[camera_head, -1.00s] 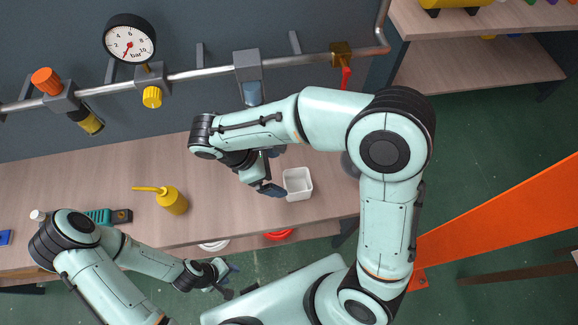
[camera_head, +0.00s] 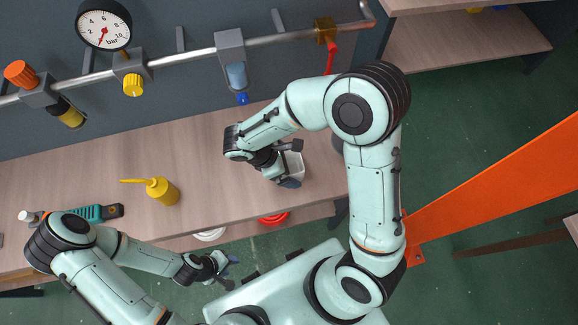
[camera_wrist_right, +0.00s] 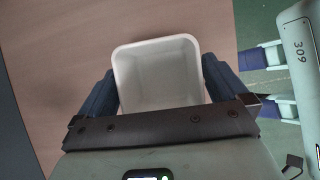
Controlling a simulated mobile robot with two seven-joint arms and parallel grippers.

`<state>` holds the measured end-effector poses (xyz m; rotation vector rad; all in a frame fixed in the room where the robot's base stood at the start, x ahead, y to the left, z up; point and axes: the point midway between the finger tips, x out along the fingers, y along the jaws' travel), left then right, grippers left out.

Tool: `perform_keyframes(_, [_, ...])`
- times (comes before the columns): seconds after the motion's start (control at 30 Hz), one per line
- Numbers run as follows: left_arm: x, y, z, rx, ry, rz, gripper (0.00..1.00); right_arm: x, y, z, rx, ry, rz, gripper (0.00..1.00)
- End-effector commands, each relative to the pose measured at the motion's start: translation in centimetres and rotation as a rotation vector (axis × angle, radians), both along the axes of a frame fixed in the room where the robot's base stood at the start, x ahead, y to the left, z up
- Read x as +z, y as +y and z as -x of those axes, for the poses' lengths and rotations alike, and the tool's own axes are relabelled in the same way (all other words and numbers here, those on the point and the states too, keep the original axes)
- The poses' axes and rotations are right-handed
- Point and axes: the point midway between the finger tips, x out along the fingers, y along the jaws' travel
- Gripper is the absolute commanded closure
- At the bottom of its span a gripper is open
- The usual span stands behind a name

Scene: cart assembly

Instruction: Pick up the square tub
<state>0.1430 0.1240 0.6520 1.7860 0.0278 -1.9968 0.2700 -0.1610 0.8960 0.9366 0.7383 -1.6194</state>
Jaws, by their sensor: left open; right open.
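The white square tub (camera_head: 297,167) stands on the wooden bench, partly hidden behind my right gripper in the head view. My right gripper (camera_head: 291,165) is open at the tub. In the right wrist view the empty tub (camera_wrist_right: 158,78) lies between the two dark fingers of the right gripper (camera_wrist_right: 160,92), one finger on each side, with its opening facing the camera. I cannot tell whether the fingers touch its walls. My left gripper (camera_head: 228,268) is open and empty, low in front of the bench's front edge.
A yellow oil bottle (camera_head: 161,191) stands on the bench (camera_head: 205,180) to the left, near a teal tool (camera_head: 95,213). A pipe with a gauge (camera_head: 104,25) and a red-handled valve (camera_head: 327,35) runs along the wall. An orange beam (camera_head: 490,185) is at right.

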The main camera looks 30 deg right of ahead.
Motion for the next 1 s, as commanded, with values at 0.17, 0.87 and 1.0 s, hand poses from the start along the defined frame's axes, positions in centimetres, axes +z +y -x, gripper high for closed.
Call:
perform_keyframes(0.17, [-0.1, 0.0, 0.1, 0.0, 0.001, 0.0, 0.57, -0.5, -0.2, 0.1, 0.0, 0.0, -0.002, 0.0])
perform_keyframes(0.87, [0.1, 0.0, -0.1, 0.0, -0.001, 0.0, 0.57, 0.2, -0.2, 0.0, 0.0, -0.003, -0.001, 0.49])
perform_keyframes(1.0, [0.4, 0.0, -0.3, 0.0, -0.004, 0.0, 0.57, 2.0, -0.2, -0.1, -0.001, -0.006, -0.003, 0.49])
